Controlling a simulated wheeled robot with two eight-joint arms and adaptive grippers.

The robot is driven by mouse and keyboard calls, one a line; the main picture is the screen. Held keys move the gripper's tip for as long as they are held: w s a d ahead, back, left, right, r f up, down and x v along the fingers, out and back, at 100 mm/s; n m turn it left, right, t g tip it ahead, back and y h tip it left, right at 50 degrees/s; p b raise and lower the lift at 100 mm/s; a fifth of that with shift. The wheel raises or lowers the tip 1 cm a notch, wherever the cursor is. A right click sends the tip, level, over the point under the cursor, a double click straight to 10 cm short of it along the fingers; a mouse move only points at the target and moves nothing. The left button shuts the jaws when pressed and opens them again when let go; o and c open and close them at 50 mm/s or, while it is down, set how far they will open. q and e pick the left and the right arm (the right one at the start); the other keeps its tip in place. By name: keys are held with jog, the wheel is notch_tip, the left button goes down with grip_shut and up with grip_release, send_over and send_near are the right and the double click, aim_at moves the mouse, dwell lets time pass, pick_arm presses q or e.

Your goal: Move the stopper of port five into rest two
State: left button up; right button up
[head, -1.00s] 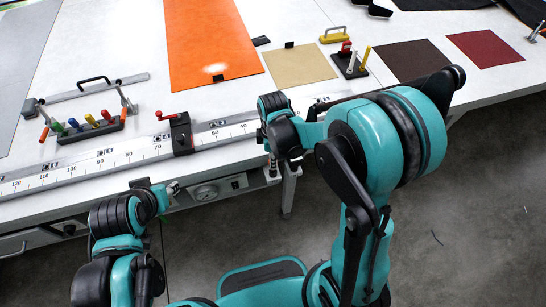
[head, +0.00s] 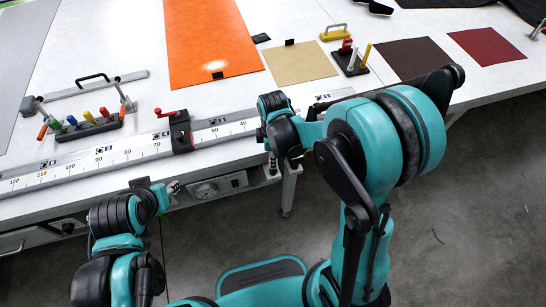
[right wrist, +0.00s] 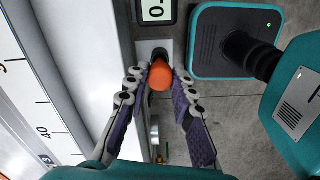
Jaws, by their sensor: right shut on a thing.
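An orange round stopper (right wrist: 161,76) sits at the table's front face in the right wrist view, against a dark fitting on a pale plate. My right gripper (right wrist: 167,84) is shut on it, with a purple-padded finger on each side. In the head view my right gripper (head: 273,168) is at the table's front edge, and the stopper is hidden there. My left gripper (head: 172,188) is in front of the edge, left of the gauge; its fingers are too small to judge. I cannot make out port numbers or rest two.
A ruler rail (head: 130,150) runs along the front edge with a black red-handled stop (head: 180,132). A rack of coloured handles (head: 90,128) stands behind it. In the wrist view a digital display (right wrist: 156,10) is beside the stopper.

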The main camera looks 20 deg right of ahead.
jog(key=shift+f+b, duration=1)
jog(key=shift+f, duration=0.2)
jog(key=o, duration=1)
jog(key=shift+r, duration=0.15)
notch_tip(320, 180, up, 12)
jog(key=shift+s+d+r+m+t, duration=0.45)
jog(key=shift+s+d+m+t, duration=0.35)
jog(key=shift+s+m+t, duration=1.2)
jog(key=shift+s+d+r+m+t, duration=0.6)
jog(key=shift+s+m, duration=0.85)
jog(key=shift+m, duration=1.7)
jog(key=shift+s+d+r+m+t, duration=0.25)
jog(key=shift+s+d+m+t, duration=0.75)
jog(key=shift+s+m, duration=1.15)
jog(key=shift+w+m, duration=0.4)
jog(key=shift+w, duration=0.1)
